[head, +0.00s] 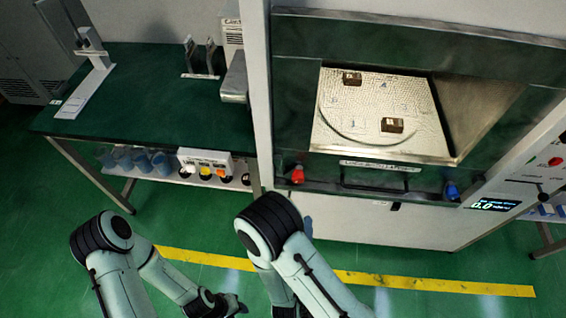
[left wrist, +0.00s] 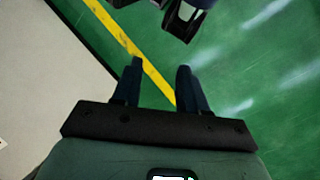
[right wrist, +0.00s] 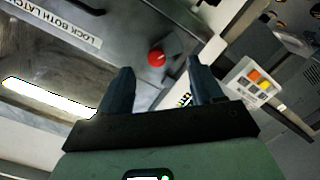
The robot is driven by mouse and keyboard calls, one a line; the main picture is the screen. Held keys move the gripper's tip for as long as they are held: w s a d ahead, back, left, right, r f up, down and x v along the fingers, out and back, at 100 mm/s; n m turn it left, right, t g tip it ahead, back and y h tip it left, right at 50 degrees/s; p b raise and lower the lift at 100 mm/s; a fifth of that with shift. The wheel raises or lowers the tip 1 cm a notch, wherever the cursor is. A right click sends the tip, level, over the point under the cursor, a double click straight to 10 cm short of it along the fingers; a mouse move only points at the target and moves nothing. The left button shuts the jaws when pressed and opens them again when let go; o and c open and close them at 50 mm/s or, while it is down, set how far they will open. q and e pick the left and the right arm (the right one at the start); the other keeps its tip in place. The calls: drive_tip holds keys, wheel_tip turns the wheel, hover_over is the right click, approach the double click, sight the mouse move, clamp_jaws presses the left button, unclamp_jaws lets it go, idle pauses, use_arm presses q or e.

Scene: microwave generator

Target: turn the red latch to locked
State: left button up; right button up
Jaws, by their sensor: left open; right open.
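The red latch (head: 297,174) sits at the lower left corner of the microwave chamber front in the head view. In the right wrist view the red latch (right wrist: 156,57) shows as a round red knob beyond and between the fingertips, apart from them. My right gripper (right wrist: 159,68) is open and empty, facing it; in the head view it is mostly hidden behind my arm. My left gripper (left wrist: 160,66) is open and empty over the green floor. The latch's exact turn angle is hard to tell.
A blue latch (head: 451,190) sits at the lower right corner of the chamber. A dark handle (head: 374,186) runs between the latches under a label. Two brown blocks lie on the chamber plate (head: 350,110). A green bench (head: 150,85) stands at left; the floor is clear.

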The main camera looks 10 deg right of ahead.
wheel_tip(320, 180, up, 2)
drive_tip(key=a+t, duration=0.1)
drive_tip(key=b, duration=1.3)
approach(298, 181)
drive_tip(key=w, duration=0.1)
use_arm(q)
wheel_tip(298, 181, down, 13)
drive_tip(key=shift+s+a+t, duration=0.2)
drive_tip(key=shift+s+t, duration=0.1)
drive_tip(key=shift+s, duration=0.15)
use_arm(e)
drive_tip(key=shift+n, duration=0.3)
drive_tip(key=x, duration=0.8)
drive_tip(key=shift+w+d+f, duration=0.15)
drive_tip(key=shift+w+d, duration=0.05)
drive_tip(key=shift+d, duration=0.05)
use_arm(q)
drive_tip(key=shift+r, duration=0.15)
use_arm(e)
drive_tip(key=c, duration=1.1)
